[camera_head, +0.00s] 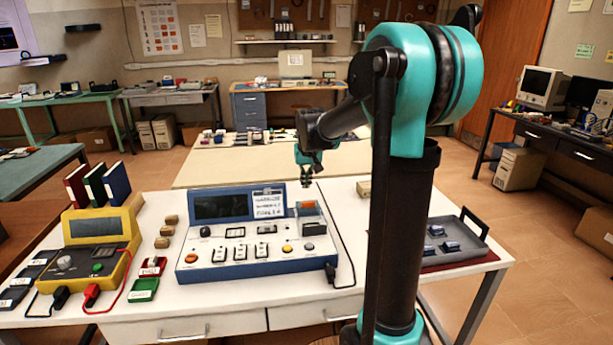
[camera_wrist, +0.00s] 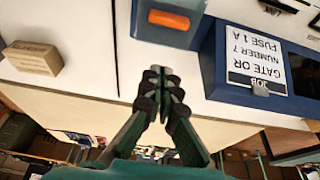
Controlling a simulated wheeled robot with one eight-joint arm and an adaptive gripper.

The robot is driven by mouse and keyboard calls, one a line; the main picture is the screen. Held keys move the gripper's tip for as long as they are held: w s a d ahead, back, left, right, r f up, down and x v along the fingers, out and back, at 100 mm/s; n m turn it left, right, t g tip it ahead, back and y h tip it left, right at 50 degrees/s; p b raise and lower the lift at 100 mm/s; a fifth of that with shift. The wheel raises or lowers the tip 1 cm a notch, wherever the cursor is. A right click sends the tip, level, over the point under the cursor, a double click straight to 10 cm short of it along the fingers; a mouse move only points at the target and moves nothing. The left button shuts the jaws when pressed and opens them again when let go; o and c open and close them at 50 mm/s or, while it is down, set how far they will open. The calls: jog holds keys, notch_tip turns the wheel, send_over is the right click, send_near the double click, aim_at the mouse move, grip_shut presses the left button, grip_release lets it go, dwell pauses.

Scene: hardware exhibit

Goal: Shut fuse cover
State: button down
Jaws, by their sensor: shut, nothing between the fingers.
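The blue and white console (camera_head: 235,262) stands on the white table. An orange fuse (camera_head: 308,204) shows at its right end, by a see-through cover (camera_head: 312,220) that looks raised; its exact angle is hard to tell. My gripper (camera_head: 306,183) is above and behind the console's right end. In the wrist view my gripper (camera_wrist: 160,75) has its fingers together, empty, apart from the fuse frame.
A job card (camera_head: 268,203) reading fuse 1 A stands beside the dark screen (camera_head: 220,207). A small tan block (camera_wrist: 32,58) sits nearby. A yellow meter (camera_head: 95,250) is at left, a grey tray (camera_head: 455,245) at right.

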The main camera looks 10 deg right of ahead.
aim_at(312, 210)
jog(key=x, duration=0.4)
jog(key=shift+f, duration=0.1)
jog(key=shift+s+f, duration=0.15)
jog(key=shift+s, duration=1.85)
jog(key=s, duration=0.7)
jog(key=shift+s, duration=0.7)
